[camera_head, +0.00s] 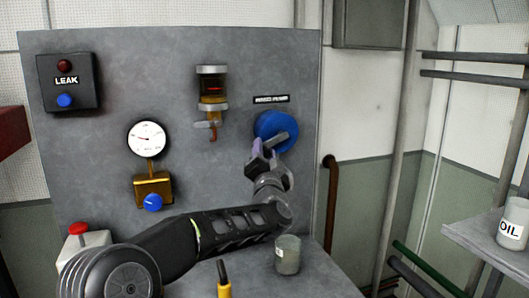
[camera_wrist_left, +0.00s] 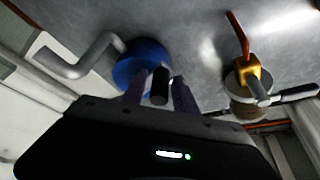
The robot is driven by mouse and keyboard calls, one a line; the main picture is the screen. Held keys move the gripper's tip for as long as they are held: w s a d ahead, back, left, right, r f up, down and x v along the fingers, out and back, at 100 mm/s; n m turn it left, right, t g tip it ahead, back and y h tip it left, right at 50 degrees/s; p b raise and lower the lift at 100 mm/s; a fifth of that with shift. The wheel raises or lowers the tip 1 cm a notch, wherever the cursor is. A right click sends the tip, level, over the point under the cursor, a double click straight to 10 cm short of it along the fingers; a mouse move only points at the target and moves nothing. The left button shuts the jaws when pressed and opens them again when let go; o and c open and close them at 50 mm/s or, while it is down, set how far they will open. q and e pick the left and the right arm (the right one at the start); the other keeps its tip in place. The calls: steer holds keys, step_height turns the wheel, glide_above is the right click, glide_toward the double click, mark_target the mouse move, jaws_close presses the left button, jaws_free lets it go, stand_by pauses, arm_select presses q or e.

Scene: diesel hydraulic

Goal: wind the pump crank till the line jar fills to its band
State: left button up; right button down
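The pump crank (camera_head: 270,126) is a blue wheel on the grey panel, below a small nameplate. It also shows in the wrist view (camera_wrist_left: 136,62), with a dark crank handle (camera_wrist_left: 159,87) sticking out towards me. My left gripper (camera_head: 264,160) is at the lower part of the wheel. In the wrist view its two fingers (camera_wrist_left: 158,95) stand on either side of the handle, apart, with narrow gaps beside it. The line jar (camera_head: 212,93) is a glass with metal collars, amber-brown contents and a red band; its exact level is hard to tell. My right gripper is out of view.
A LEAK box (camera_head: 67,82) with lamp and blue button, a gauge (camera_head: 148,138), a brass valve (camera_head: 153,188) and a red stop button (camera_head: 78,229) surround the arm. A glass cup (camera_head: 288,255) stands below it. A brown pipe (camera_head: 331,205) runs right of the panel.

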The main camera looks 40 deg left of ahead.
arm_select(q)
jaws_close()
steer(key=shift+r, duration=0.1)
steer(key=shift+s+r, duration=0.1)
steer(key=shift+r, duration=0.05)
stand_by(0.8)
